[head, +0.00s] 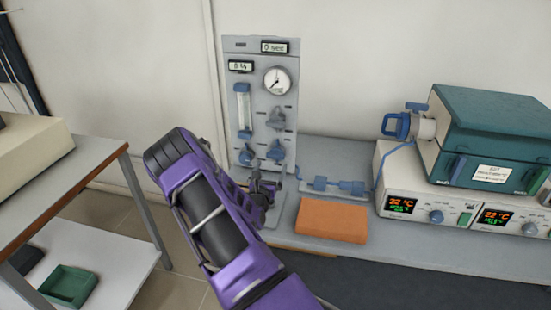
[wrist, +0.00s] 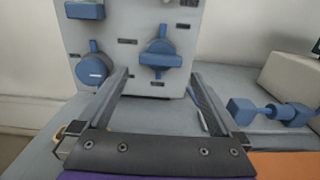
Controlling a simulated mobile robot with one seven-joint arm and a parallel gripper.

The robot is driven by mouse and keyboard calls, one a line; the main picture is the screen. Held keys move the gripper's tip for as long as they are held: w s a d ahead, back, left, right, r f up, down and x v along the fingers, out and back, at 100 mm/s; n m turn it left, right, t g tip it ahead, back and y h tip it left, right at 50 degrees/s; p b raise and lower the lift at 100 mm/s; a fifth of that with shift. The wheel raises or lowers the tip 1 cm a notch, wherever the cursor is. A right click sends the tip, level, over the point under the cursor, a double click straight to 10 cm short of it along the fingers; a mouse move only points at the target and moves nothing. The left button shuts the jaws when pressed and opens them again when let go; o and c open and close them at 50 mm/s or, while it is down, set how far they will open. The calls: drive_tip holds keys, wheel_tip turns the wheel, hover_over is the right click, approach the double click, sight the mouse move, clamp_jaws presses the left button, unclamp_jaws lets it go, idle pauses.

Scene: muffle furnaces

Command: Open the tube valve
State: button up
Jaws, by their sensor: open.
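The grey control panel (head: 262,70) stands upright left of centre in the head view. Blue knobs sit on its lower half; the lower left knob (wrist: 93,70) and lower right knob (wrist: 160,57) show in the wrist view. Blue inline fittings on a tube (head: 338,186) lie on the bench right of the panel; they also show at the right of the wrist view (wrist: 270,110). A blue-handled valve (head: 396,125) is on the teal furnace's tube. I cannot tell which is the tube valve. My gripper (wrist: 160,82) is open and empty, low before the panel, its fingers framing the lower right knob.
An orange block (head: 332,220) lies on the bench just right of my gripper. The teal furnace (head: 490,125) stands on white controllers (head: 410,190) at the right. A side table (head: 95,165) with a green tray (head: 70,285) on its lower shelf is at the left.

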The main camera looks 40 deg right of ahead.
sight(275, 158)
drive_tip(key=x, duration=0.7)
drive_tip(key=c, duration=1.1)
drive_tip(key=shift+c, duration=0.2)
